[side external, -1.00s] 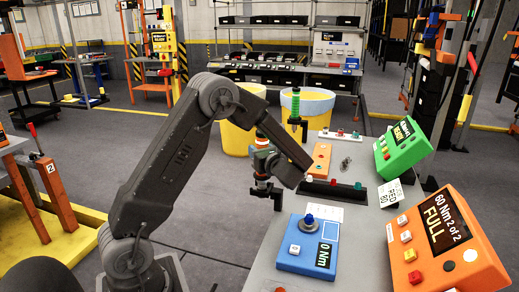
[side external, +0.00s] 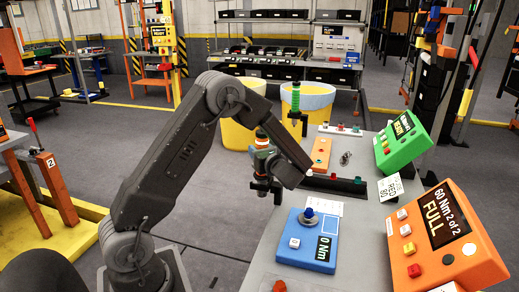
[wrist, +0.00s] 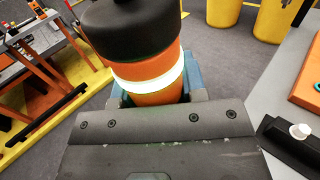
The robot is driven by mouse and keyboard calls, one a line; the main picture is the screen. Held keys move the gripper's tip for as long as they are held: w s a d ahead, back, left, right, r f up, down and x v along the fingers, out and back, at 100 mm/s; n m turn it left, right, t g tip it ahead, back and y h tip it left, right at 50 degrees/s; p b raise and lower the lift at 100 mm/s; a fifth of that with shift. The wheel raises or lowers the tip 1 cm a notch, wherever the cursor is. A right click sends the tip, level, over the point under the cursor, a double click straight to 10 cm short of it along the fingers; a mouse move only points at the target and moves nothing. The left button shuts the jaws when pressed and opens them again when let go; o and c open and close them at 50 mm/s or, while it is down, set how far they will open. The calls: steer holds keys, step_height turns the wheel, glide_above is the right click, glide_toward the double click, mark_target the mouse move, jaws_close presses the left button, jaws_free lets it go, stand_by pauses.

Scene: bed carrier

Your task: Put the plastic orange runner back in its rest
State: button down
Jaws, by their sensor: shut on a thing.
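The orange runner (wrist: 150,78) has a black cap and a white band, and it fills the top middle of the wrist view. In the side external view its orange and white top (side external: 261,137) shows above my gripper (side external: 262,163). My gripper is shut around the runner and holds it upright. A dark lower end with a sideways head shows below the gripper, in the air beside the table's left edge. The fingers are mostly hidden behind the wrist housing in the wrist view. I cannot tell which fitting is the orange runner's rest.
A green-banded tool (side external: 295,98) stands upright beyond my gripper. On the table (side external: 350,225) are a blue box (side external: 308,242), a black rail with coloured knobs (side external: 334,182), an orange plate (side external: 321,152), a green display (side external: 402,142) and an orange display (side external: 440,238). Yellow bins (side external: 240,136) stand behind.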

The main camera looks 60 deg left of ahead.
steer(key=shift+f, duration=0.35)
steer(key=c, duration=0.6)
jaws_free()
steer(key=shift+f, duration=0.1)
steer(key=shift+c, duration=0.2)
steer(key=shift+o, duration=0.2)
steer(key=shift+f, duration=0.1)
steer(key=d, duration=1.4)
steer(key=shift+a, duration=0.1)
